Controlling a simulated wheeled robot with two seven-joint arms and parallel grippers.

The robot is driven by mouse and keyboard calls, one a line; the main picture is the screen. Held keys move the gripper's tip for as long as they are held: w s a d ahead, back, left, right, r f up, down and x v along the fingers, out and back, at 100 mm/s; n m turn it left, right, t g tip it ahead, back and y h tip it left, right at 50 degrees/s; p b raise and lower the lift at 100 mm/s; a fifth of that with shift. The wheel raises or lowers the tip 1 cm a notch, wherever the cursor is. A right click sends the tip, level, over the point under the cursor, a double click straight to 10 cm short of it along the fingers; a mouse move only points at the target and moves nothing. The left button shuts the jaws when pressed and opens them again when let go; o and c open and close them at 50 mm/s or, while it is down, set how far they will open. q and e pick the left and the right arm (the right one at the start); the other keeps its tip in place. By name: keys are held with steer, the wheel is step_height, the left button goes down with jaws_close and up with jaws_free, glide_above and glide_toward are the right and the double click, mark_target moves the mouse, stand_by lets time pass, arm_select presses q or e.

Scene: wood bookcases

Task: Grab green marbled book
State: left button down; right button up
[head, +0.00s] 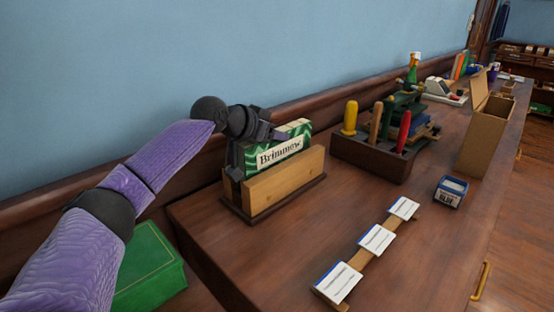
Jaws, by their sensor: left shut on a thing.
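The green marbled book (296,133) stands upright in a wooden holder (284,184) on the wood counter. Its cream label reads something like "Brimmow", and the holder's front board hides its lower part. My left gripper (262,137) reaches in from the left and is at the book's top left, shut on it. The arm's dark end hides part of the book's upper left edge, and the fingertips are hard to make out. My right gripper is not in view.
A dark tool caddy (370,158) stands right of the holder. A tall cardboard box (484,137), a small blue tin (451,192) and a card strip (357,258) are on the counter (420,255).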

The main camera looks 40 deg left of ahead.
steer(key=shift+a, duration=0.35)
arm_select(q)
steer(key=shift+r, duration=0.1)
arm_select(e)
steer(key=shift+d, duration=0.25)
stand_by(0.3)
